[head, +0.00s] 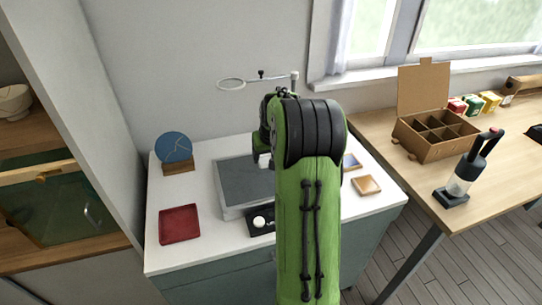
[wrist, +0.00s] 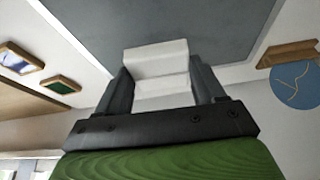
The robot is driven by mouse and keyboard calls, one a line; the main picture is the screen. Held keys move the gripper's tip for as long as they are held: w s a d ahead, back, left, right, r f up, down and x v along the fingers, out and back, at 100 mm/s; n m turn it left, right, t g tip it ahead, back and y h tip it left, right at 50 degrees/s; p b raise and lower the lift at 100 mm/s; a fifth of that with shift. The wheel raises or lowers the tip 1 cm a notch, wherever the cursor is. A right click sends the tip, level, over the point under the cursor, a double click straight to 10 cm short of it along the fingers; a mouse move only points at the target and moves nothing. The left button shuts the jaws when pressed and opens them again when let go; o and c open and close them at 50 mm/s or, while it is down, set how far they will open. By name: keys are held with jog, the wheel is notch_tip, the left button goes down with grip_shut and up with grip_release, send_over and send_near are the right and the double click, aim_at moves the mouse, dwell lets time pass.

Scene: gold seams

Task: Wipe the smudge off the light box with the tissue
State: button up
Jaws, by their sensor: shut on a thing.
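The light box (head: 238,178) lies on the white cabinet top, with a flat grey panel and a pale rim. Its right part is hidden behind my arm in the head view. In the wrist view its grey panel (wrist: 225,28) fills the top middle. My gripper (wrist: 162,82) is shut on the white tissue (wrist: 156,58), a folded block between the two dark fingers. The tissue is over the grey panel; I cannot tell whether it touches. No smudge shows on the visible part of the panel.
A blue gold-seamed plate (head: 174,147) stands in a wooden holder at the back left. A red tray (head: 179,224) is at the front left, a black tray (head: 255,236) in front of the box. A ring magnifier (head: 232,84) hangs behind. A small wood-framed tile (head: 366,185) lies right.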

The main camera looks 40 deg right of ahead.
jog(key=shift+r+p, duration=0.95)
jog(key=shift+r, duration=0.55)
jog(key=shift+a, duration=0.1)
